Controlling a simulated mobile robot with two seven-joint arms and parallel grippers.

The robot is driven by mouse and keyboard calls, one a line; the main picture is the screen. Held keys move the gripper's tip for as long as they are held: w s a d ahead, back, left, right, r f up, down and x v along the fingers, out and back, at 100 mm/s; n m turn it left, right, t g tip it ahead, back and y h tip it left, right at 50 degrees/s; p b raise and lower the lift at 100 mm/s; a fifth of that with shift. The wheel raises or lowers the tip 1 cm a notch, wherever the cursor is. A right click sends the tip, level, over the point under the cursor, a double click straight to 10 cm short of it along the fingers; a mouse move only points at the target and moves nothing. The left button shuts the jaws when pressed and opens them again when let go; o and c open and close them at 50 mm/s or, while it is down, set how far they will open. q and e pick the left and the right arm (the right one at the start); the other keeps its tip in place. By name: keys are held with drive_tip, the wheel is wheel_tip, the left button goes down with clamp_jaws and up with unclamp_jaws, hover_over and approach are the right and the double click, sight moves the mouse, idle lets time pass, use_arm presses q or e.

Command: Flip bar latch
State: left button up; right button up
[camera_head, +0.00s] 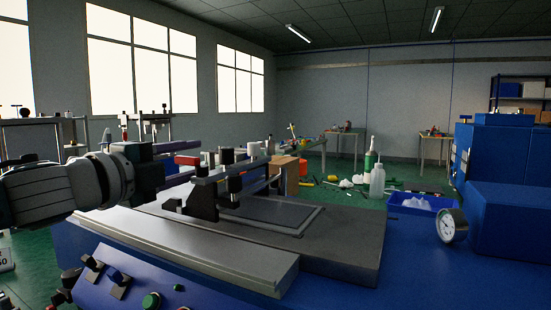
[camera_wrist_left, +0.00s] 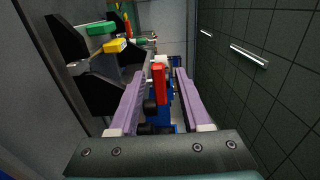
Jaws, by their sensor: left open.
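My left gripper (camera_head: 196,160) reaches in from the left, above the left part of the press bench, with its jaws level and spread. In the left wrist view its two purple fingers (camera_wrist_left: 160,75) are open and nothing is gripped. A red bar-shaped piece (camera_wrist_left: 158,88) shows between the fingers there, with blue parts behind it. A red piece (camera_head: 187,160) also shows between the fingers in the head view. I cannot tell whether this is the bar latch, or how far beyond the fingertips it is. My right gripper is not in view.
A dark press fixture (camera_head: 203,195) with a crossbar stands on the grey bench plate (camera_head: 345,240), close right of my gripper. Green (camera_wrist_left: 100,28) and yellow (camera_wrist_left: 115,46) pieces stick out beside the fingers. A dial gauge (camera_head: 451,225) and blue tray (camera_head: 420,203) are at right.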

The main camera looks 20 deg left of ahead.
use_arm(q)
clamp_jaws()
idle(0.3)
